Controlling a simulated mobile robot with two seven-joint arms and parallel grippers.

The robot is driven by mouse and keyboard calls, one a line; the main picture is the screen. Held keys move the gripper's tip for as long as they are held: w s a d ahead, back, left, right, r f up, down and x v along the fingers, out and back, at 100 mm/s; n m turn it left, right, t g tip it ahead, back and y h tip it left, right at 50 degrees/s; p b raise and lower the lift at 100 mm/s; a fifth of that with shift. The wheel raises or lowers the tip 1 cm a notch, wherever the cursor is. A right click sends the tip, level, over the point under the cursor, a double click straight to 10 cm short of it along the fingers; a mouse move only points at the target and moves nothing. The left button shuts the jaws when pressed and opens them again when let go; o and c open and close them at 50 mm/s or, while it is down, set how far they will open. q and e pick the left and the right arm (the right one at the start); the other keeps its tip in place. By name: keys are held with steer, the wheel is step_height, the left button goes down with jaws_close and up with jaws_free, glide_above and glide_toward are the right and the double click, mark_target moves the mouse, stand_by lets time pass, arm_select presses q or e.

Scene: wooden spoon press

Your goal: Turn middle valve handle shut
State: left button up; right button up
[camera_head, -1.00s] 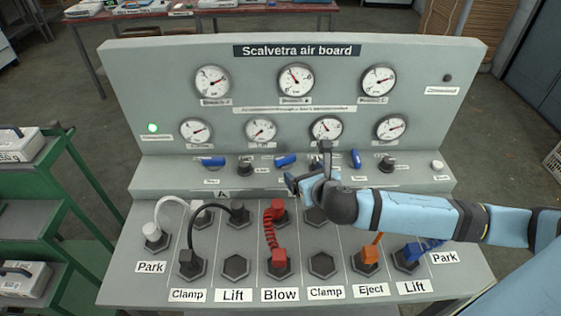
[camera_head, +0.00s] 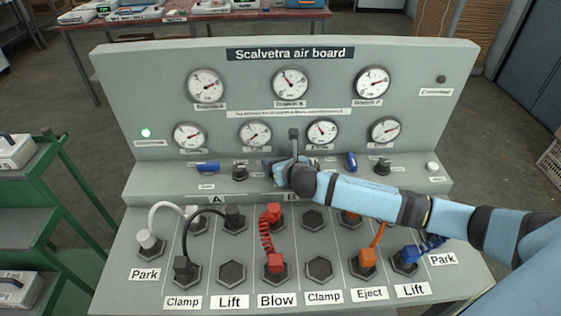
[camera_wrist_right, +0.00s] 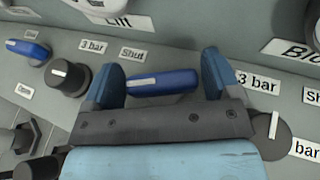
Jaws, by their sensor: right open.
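The middle valve handle (camera_wrist_right: 162,83) is a blue lever with a pale stripe, lying nearly level in the right wrist view. My right gripper (camera_wrist_right: 163,75) is open, with one blue finger at each end of the lever and gaps showing on both sides. A "Shut" label (camera_wrist_right: 137,52) is above the lever's left end. In the head view my right gripper (camera_head: 280,168) is over the middle of the valve ledge and hides the middle handle. My left gripper is out of view.
Other blue handles are at left (camera_head: 208,167) and right (camera_head: 352,161) on the ledge. Black knobs stand close by on both sides, at left (camera_wrist_right: 68,76) and right (camera_wrist_right: 270,137). Hoses, including a red coiled one (camera_head: 266,240), plug into the lower panel. Gauges line the upright board.

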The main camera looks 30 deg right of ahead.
steer(key=c, duration=0.6)
steer(key=m+h+p, duration=0.1)
steer(key=p, duration=0.1)
steer(key=m+h+p, duration=0.1)
steer(key=p, duration=0.1)
steer(key=shift+a+r+g+h, duration=0.15)
steer(key=shift+r+g+h, duration=0.15)
steer(key=shift+r, duration=0.05)
steer(key=shift+c, duration=0.2)
steer(key=shift+f+m+h+p, duration=0.1)
steer(key=shift+m+h+p, duration=0.5)
steer(key=shift+m, duration=0.1)
steer(key=shift+f+m+g+h+p, duration=0.15)
steer(key=shift+m+g+h+p, duration=0.25)
steer(key=shift+m+h, duration=0.1)
steer(key=shift+f, duration=0.15)
steer(key=o, duration=0.6)
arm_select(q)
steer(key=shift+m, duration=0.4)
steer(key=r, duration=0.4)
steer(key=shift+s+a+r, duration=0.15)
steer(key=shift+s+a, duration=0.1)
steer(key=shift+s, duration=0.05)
arm_select(e)
steer(key=shift+o, duration=0.2)
